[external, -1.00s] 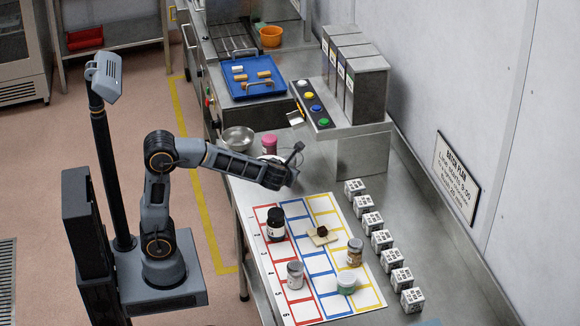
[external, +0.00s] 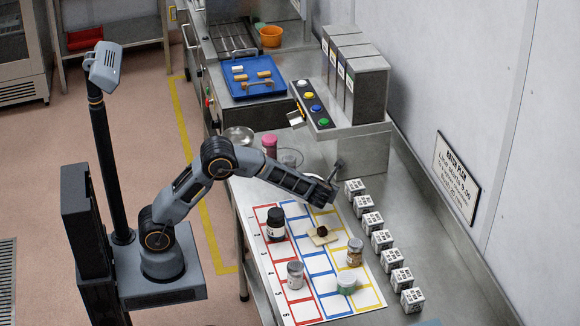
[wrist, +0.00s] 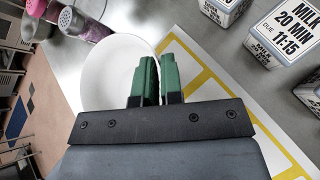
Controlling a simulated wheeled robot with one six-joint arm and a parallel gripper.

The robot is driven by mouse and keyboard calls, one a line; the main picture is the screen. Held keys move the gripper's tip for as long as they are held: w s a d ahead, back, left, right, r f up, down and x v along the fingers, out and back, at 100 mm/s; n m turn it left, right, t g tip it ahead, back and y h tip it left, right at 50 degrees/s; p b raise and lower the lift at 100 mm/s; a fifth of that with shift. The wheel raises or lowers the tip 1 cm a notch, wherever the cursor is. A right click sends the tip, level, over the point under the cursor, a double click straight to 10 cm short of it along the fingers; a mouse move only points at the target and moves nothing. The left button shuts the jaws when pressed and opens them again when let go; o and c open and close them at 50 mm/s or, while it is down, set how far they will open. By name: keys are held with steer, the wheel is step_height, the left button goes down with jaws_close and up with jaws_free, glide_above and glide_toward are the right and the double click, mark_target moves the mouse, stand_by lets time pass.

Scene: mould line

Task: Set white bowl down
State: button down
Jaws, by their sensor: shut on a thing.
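The white bowl (wrist: 112,75) is in the wrist view, left of and behind my green fingers. My gripper (wrist: 160,75) is shut on its right-hand rim. In the external view my gripper (external: 327,187) is at the far end of the mat, near the yellow column. The bowl is mostly hidden there behind my arm, with only a pale sliver (external: 313,176) showing. I cannot tell whether the bowl touches the counter. The white mat (external: 262,262) has red, blue and yellow outlined cells.
Several white label blocks (external: 372,222) line the mat's right side. A dark bottle (external: 275,224), a small board (external: 322,239) and several jars (external: 354,253) stand on the mat. A button shelf (external: 345,128) rises behind.

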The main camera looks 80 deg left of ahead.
steer(key=shift+w+f, duration=0.25)
steer(key=shift+f, duration=0.1)
steer(key=shift+w+f+p, duration=0.15)
steer(key=shift+f+p, duration=0.4)
steer(key=shift+f, duration=1.1)
steer(key=shift+f, duration=0.1)
steer(key=c, duration=1.3)
jaws_free()
steer(key=shift+o, duration=0.2)
